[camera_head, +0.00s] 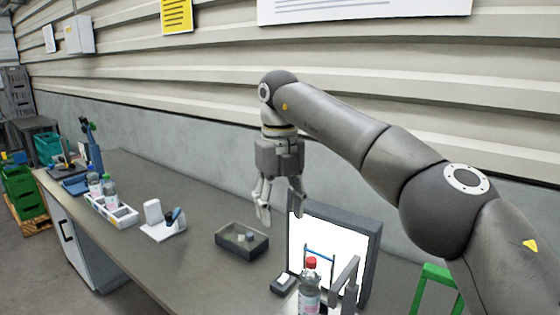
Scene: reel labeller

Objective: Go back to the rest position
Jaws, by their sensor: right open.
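My right gripper (280,207) hangs from the right arm, which reaches in from the right edge. Its fingers point down and are apart, with nothing between them. In the picture it is above and to the right of a dark open tray (228,252), and at the upper left of a framed white panel (345,239). My left gripper is not in view.
A red-capped bottle (309,293) stands before the panel. A white holder with bottles (122,216) and a small white stand (166,232) are farther left on the grey bench (190,278). Green crates (22,190) are at far left. A corrugated wall runs behind.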

